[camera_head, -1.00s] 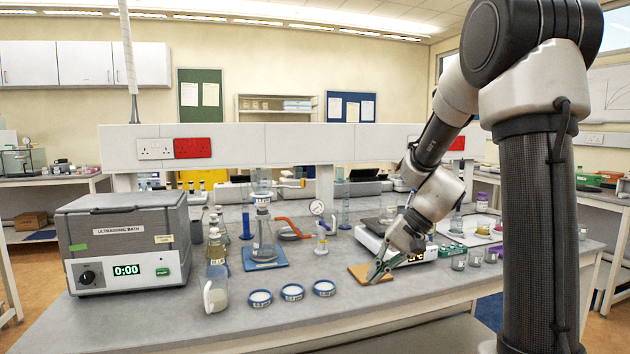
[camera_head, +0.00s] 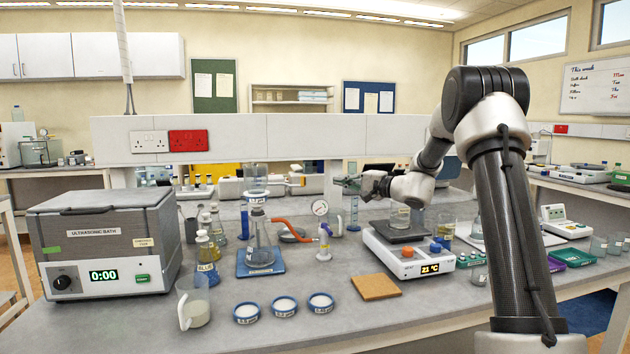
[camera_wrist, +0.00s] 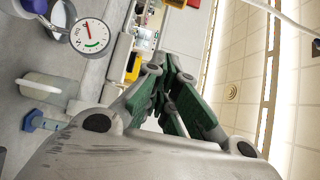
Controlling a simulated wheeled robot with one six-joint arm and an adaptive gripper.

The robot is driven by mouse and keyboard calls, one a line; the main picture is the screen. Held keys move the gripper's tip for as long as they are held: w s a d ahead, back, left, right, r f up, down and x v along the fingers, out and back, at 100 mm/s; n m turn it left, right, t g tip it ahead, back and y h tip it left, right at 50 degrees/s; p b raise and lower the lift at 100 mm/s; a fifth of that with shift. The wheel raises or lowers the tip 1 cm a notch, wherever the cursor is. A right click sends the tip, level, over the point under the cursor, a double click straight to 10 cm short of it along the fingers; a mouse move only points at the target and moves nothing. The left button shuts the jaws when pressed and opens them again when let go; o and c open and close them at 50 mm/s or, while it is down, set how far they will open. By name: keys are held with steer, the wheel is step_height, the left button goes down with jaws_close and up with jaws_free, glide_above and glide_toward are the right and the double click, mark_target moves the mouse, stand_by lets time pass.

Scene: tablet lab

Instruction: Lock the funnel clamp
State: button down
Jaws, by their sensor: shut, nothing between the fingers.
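The glass filter funnel (camera_head: 256,178) stands upright on a conical flask (camera_head: 258,242), which sits on a blue mat (camera_head: 243,268) left of centre in the head view. The joint between funnel and flask is too small to show the clamp or its lever clearly. My gripper (camera_head: 346,183) is to the right of the funnel, at about its height and apart from it. It points left, with its fingers shut and empty. Its green fingers also show in the wrist view (camera_wrist: 172,98). The funnel cannot be made out in the wrist view.
An orange hose (camera_head: 290,228) runs from the flask toward a stand near the round gauge (camera_head: 320,208). A blue-based measuring cylinder (camera_head: 353,212) stands close below my gripper. A hotplate (camera_head: 408,262) is on the right. Three blue-rimmed dishes (camera_head: 283,306) lie in front.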

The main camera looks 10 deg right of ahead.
steer(key=w+a, duration=0.4)
steer(key=a, duration=0.4)
steer(key=shift+a, duration=0.25)
stand_by(0.4)
